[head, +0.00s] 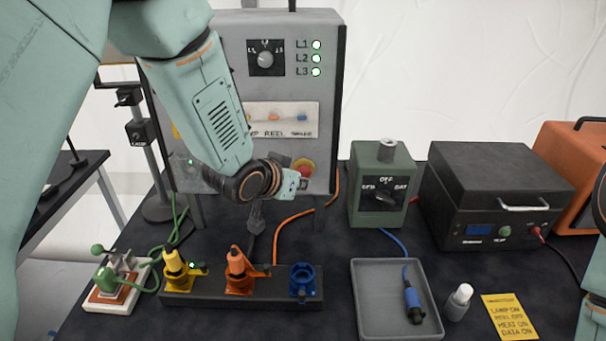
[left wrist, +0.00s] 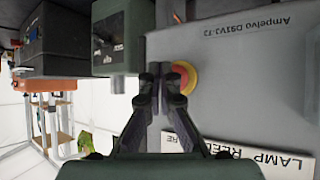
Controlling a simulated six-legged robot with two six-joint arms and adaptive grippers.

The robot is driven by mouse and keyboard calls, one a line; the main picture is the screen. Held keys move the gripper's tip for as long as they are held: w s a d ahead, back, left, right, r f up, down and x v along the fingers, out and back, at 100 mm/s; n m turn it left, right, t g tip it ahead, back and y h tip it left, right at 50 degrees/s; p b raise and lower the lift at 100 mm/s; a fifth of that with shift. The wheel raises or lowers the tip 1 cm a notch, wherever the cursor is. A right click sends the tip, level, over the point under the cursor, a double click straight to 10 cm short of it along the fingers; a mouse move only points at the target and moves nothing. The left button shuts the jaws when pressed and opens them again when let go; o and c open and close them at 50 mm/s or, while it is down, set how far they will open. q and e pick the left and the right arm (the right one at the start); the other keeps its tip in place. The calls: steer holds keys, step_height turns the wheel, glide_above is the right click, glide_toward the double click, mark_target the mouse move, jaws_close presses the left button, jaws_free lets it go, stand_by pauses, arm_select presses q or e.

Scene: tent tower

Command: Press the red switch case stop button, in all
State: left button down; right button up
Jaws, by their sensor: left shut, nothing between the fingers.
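The red stop button (head: 304,169) on its yellow ring sits low on the right of the grey switch case's front (head: 325,110). In the head view my left wrist is just left of it and partly covers that side. In the left wrist view the button (left wrist: 181,77) shows right behind the fingertips of my left gripper (left wrist: 163,72). The fingers are shut and empty, and they cover part of the button's left side. I cannot tell whether they touch it. My right gripper is out of view.
Lamps L1, L2 and L3 (head: 316,58) glow on the case beside a dial (head: 265,58). Below stands a strip with yellow, orange and blue sockets (head: 303,282). A green dial box (head: 382,185), a black unit (head: 495,190) and a grey tray (head: 368,322) stand to the right.

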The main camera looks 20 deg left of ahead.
arm_select(q)
steer(key=shift+w, duration=0.1)
stand_by(0.4)
steer(key=shift+w+a, duration=0.1)
steer(key=shift+w, duration=0.3)
steer(key=shift+w+a+p, duration=0.15)
steer(key=shift+w+p, duration=0.2)
steer(key=shift+w, duration=0.25)
stand_by(1.3)
steer(key=shift+s, duration=0.1)
steer(key=shift+s+d, duration=0.3)
steer(key=shift+s, duration=0.6)
steer(key=shift+s, duration=0.15)
